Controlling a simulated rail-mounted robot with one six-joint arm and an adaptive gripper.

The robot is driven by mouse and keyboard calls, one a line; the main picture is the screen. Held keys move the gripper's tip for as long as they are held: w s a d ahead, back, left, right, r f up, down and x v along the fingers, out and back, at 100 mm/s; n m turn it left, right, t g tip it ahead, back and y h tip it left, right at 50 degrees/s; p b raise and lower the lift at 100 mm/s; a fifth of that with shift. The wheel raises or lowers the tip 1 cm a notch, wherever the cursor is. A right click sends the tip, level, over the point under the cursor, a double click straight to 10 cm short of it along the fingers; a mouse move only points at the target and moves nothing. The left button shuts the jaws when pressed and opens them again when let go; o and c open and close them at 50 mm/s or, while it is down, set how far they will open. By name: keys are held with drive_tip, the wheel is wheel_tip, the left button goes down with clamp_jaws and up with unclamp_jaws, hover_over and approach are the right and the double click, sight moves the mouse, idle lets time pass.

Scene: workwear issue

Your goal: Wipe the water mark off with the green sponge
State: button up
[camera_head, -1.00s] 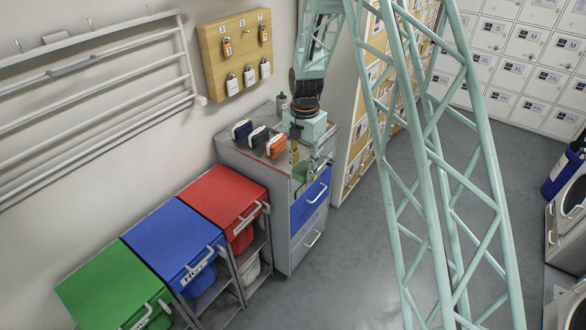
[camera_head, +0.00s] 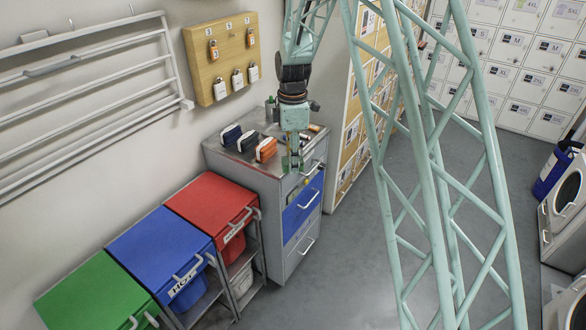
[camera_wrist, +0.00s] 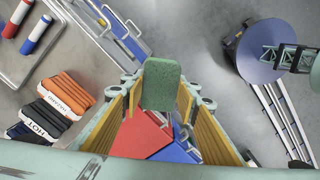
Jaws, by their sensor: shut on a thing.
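My gripper (camera_wrist: 160,100) is shut on the green sponge (camera_wrist: 160,84), which sits between the yellow finger pads in the wrist view. In the head view my gripper (camera_head: 291,152) points down at the front edge of the grey cabinet's top (camera_head: 232,163), with the sponge (camera_head: 290,162) low between its fingers. The sponge appears held above the surface, but its exact height is hard to tell. I cannot make out the water mark in either view.
Dark blue, black and orange bundles (camera_head: 266,149) lie left of my gripper on the cabinet. A tray (camera_wrist: 72,62) holds red and blue markers. Red (camera_head: 212,198), blue (camera_head: 158,243) and green (camera_head: 95,293) lidded bins stand left. Open floor (camera_head: 355,255) lies right.

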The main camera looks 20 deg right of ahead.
drive_tip(key=m+b, duration=0.1)
drive_tip(key=m, duration=0.1)
drive_tip(key=r+m+b, duration=0.1)
drive_tip(key=m, duration=0.1)
drive_tip(key=r+m+b, duration=0.1)
drive_tip(key=m, duration=0.1)
drive_tip(key=shift+w+r+m, duration=0.2)
drive_tip(key=shift+w+m, duration=0.1)
drive_tip(key=r+m+b, duration=0.1)
drive_tip(key=m, duration=0.1)
drive_tip(key=r+m+b, duration=0.1)
drive_tip(key=m, duration=0.1)
drive_tip(key=shift+m, duration=0.3)
drive_tip(key=shift+r+m+b, duration=0.4)
drive_tip(key=shift+m+b, duration=0.1)
drive_tip(key=shift+m, duration=0.5)
drive_tip(key=shift+a, duration=0.1)
